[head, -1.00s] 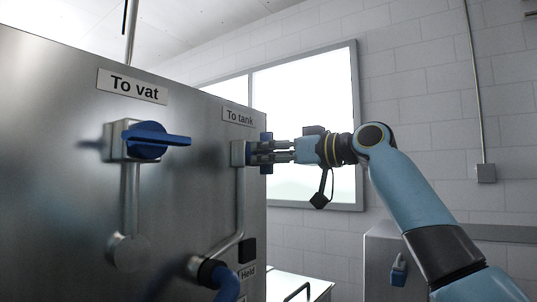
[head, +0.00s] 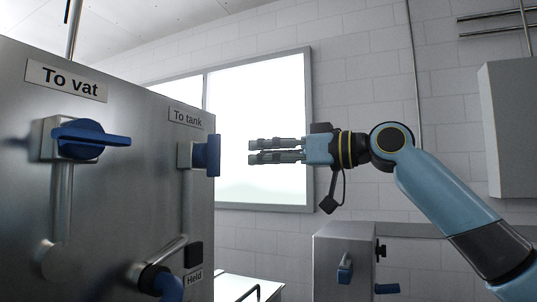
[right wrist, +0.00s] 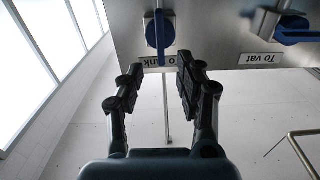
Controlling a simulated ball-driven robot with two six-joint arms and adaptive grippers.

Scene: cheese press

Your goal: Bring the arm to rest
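My right gripper (head: 276,151) is to the right of the steel panel, with its fingers pointing at the "To tank" valve handle (head: 214,155). A clear gap separates them. In the right wrist view the two fingers (right wrist: 160,78) are apart with nothing between them, and the blue "To tank" handle (right wrist: 159,29) is beyond the tips. In the head view that handle stands upright. The blue "To vat" handle (head: 92,140) lies horizontal; it also shows in the right wrist view (right wrist: 298,36). My left gripper is not in view.
A grey cabinet (head: 340,250) with blue handles stands below my right arm. A grey wall box (head: 508,130) is at far right. Open air lies around the gripper.

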